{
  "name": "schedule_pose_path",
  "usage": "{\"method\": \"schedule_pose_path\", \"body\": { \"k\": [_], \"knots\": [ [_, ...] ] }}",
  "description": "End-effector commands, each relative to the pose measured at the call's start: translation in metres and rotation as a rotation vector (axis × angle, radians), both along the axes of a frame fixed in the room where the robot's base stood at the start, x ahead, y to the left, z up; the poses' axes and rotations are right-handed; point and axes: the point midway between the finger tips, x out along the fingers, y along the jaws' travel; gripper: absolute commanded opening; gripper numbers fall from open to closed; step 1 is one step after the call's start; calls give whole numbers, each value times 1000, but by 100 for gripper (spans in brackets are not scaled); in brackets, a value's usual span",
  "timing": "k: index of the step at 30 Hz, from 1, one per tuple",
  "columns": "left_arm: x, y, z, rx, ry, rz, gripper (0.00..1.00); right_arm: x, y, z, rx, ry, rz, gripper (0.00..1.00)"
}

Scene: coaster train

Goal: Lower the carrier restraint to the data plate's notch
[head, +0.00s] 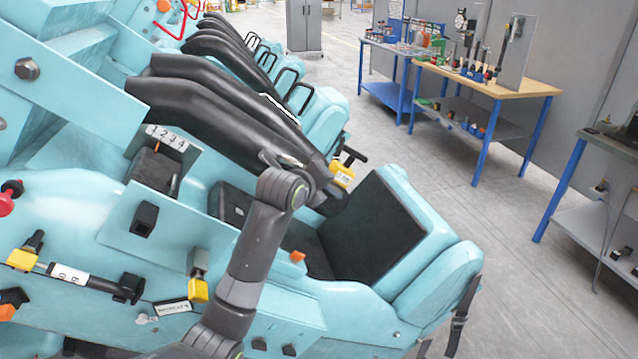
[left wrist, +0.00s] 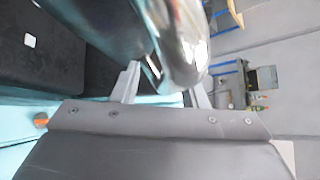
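The nearest black padded restraint (head: 215,118) slants over the open seat from upper left to lower right in the head view, well above the black seat pad. The data plate (head: 172,137), marked with numerals, stands beside its left end; an orange pointer lies below the numerals. I cannot make out the notch. My left arm reaches up to the restraint's lower end; its gripper is mostly hidden there. In the left wrist view, the left gripper's fingers (left wrist: 165,88) stand apart on either side of a shiny dark rounded bar (left wrist: 180,35). Firm contact is unclear. My right gripper is out of view.
A yellow tag (head: 342,174) sits by the restraint's end. More restraints (head: 225,45) stand behind. The teal car side (head: 160,235) carries yellow-ended fittings and a lever. A workbench (head: 485,85) stands across clear grey floor at right.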

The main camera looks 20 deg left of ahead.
Motion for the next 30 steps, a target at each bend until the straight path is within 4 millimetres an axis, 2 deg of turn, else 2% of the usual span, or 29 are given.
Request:
{"method": "schedule_pose_path", "body": {
  "k": [7,11,17,30],
  "knots": [
    [-1,0,3,0,-5,0,40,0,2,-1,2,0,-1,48],
    [-9,0,7,-1,-7,-1,40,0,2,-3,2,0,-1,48],
    [-35,3,21,1,-11,-1,40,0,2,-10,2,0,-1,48],
    [-108,8,58,2,-10,0,40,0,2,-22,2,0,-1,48]
  ]
}}
